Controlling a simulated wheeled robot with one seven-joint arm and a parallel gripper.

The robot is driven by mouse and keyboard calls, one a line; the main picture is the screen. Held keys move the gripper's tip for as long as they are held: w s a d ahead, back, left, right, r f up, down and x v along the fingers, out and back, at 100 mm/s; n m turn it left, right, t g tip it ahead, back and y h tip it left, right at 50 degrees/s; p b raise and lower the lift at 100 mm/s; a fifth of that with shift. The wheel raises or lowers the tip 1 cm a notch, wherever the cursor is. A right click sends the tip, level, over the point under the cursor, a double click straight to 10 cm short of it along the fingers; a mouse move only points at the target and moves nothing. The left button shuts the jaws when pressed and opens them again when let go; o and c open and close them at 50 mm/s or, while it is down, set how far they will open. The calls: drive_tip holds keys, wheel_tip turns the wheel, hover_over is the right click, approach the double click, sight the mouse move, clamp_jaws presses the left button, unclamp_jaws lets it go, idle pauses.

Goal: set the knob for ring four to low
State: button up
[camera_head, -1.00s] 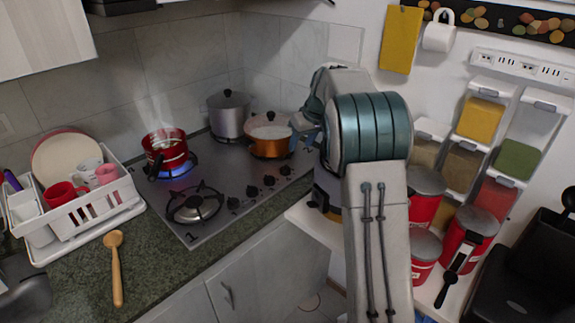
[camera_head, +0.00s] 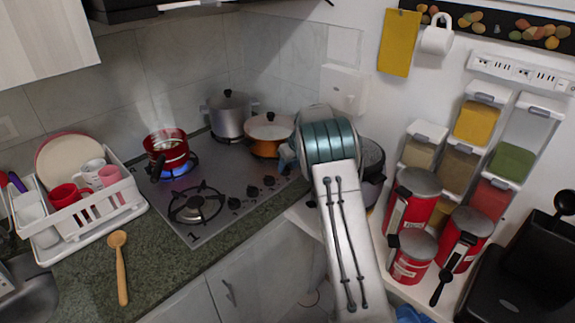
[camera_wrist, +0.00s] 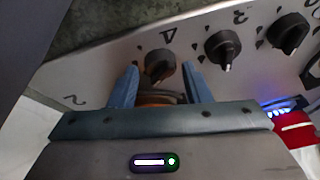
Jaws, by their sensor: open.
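The knob marked 4 (camera_wrist: 161,63) is black and round, on the hob's metal panel in the wrist view. My gripper (camera_wrist: 165,72) is open, with one blue finger on each side of this knob in the picture. I cannot tell whether the fingers touch it or how deep they reach. The knob's exact setting is unclear. The knob marked 3 (camera_wrist: 222,48) and another black knob (camera_wrist: 289,33) lie to its right.
A red pot (camera_head: 166,150) sits over a blue flame at the back left. A grey pot (camera_head: 230,113) and an orange pan (camera_head: 268,135) stand behind the knobs. A white dish rack (camera_head: 90,215) and wooden spoon (camera_head: 120,268) are left. Red canisters (camera_head: 412,200) stand right.

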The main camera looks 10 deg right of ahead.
drive_tip(key=shift+x, duration=0.75)
drive_tip(key=c, duration=0.7)
